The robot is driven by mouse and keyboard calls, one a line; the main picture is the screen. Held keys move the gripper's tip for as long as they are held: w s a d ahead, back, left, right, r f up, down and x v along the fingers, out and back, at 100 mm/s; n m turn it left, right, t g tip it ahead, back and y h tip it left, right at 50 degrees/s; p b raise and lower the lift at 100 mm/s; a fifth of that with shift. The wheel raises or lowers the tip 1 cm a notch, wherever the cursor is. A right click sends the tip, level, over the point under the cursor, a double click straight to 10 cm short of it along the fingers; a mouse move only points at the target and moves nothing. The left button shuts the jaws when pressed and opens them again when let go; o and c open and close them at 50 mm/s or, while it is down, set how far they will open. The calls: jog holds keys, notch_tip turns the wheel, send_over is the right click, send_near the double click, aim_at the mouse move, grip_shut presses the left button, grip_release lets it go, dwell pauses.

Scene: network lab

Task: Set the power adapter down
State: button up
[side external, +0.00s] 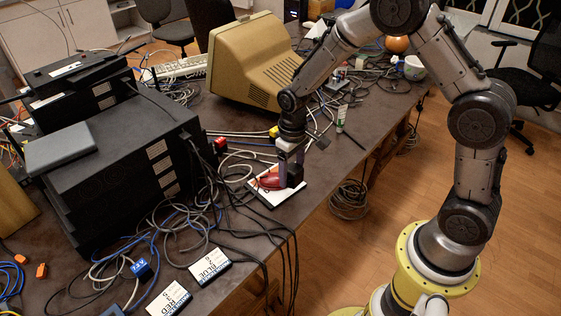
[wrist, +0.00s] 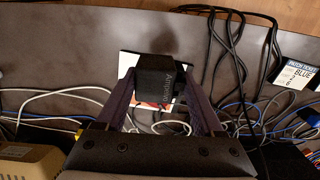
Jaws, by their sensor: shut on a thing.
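My gripper (side external: 289,160) points down at the table's right edge in the side view and is shut on the black power adapter (side external: 295,177). In the wrist view the blocky black adapter (wrist: 163,78) sits between the two fingers of my gripper (wrist: 164,92). The card (wrist: 128,63) is partly hidden by the adapter in the wrist view. I cannot tell whether the adapter touches the card.
Black network boxes (side external: 110,150) stand on the left of the table (side external: 235,245). A beige monitor (side external: 250,65) stands behind my gripper. Loose cables (side external: 195,200) spread across the table. White-and-black ticket cards, one marked BLUE (side external: 210,266) and one marked RED (side external: 169,299), lie at the front.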

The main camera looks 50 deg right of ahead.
jog(key=shift+s+m, duration=0.15)
jog(key=shift+m, duration=0.65)
jog(key=shift+s+m, duration=0.35)
jog(key=shift+m, duration=0.35)
jog(key=s+d+r+m, duration=0.3)
jog(key=s+d+m, duration=0.1)
jog(key=d+m, duration=0.2)
jog(key=s+d+r+m, duration=0.3)
jog(key=s+d+m, duration=0.2)
jog(key=d+m, duration=0.2)
jog(key=shift+d+m, duration=0.15)
jog(key=shift+m, duration=0.65)
jog(key=shift+w, duration=0.1)
